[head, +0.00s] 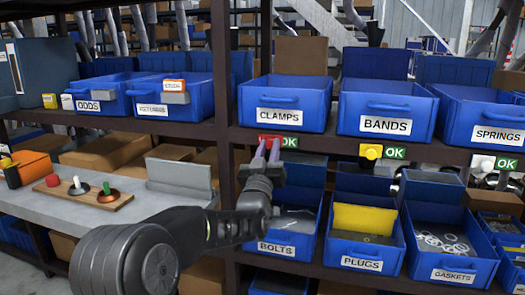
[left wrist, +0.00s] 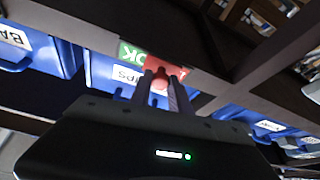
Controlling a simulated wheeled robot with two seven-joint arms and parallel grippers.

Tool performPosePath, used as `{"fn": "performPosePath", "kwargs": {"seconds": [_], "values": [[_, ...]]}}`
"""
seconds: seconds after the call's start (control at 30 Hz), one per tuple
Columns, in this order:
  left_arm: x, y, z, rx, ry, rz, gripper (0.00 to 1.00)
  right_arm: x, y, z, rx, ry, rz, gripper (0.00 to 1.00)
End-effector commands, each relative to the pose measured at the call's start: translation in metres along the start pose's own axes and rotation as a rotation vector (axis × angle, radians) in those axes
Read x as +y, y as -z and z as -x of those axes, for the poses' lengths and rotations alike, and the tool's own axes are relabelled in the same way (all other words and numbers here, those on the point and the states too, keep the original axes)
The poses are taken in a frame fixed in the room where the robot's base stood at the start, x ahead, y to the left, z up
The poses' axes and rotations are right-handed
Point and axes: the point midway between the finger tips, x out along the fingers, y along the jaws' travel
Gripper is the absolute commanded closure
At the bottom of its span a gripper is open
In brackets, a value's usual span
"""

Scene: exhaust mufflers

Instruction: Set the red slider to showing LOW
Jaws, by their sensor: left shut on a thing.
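The red slider (head: 270,139) is on the shelf edge below the bin labelled CLAMPS. A green plate reading OK (head: 290,142) shows just right of it. My left gripper (head: 267,150) reaches up to the slider, with its fingers shut on the red knob. In the left wrist view, the picture is turned over and the two fingers are around the red knob (left wrist: 160,82). The green OK plate (left wrist: 132,53) shows beside it, with a red patch on its other side. My right gripper is in neither view.
A yellow slider (head: 371,152) and a white slider (head: 482,161) sit further right on the same edge, both beside OK plates. Blue bins stand above and below. A grey bench (head: 160,178) with a wooden board (head: 90,196) is at left.

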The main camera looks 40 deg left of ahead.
Motion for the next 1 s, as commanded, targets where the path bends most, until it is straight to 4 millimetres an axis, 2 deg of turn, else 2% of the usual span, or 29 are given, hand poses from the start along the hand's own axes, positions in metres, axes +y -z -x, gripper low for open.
{"fn": "performPosePath", "kwargs": {"seconds": [0.03,0.2,0.5,0.53,0.8,1.0], "values": [[0.012,-0.006,0.003,0.001,-0.005,0.004,1.00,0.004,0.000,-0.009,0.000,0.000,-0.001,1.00],[0.041,-0.010,0.004,0.000,-0.004,0.002,1.00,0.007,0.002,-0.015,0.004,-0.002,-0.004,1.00],[0.048,-0.010,0.004,-0.003,-0.005,0.001,1.00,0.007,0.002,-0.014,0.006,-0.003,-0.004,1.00],[0.048,-0.010,0.004,-0.003,-0.006,0.001,0.77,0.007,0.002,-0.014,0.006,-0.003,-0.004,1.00],[0.047,-0.009,0.004,-0.002,-0.005,0.001,0.55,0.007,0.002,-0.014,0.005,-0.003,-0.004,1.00],[0.046,-0.009,0.004,-0.001,-0.003,0.001,0.55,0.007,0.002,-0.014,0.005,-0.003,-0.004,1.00]]}}
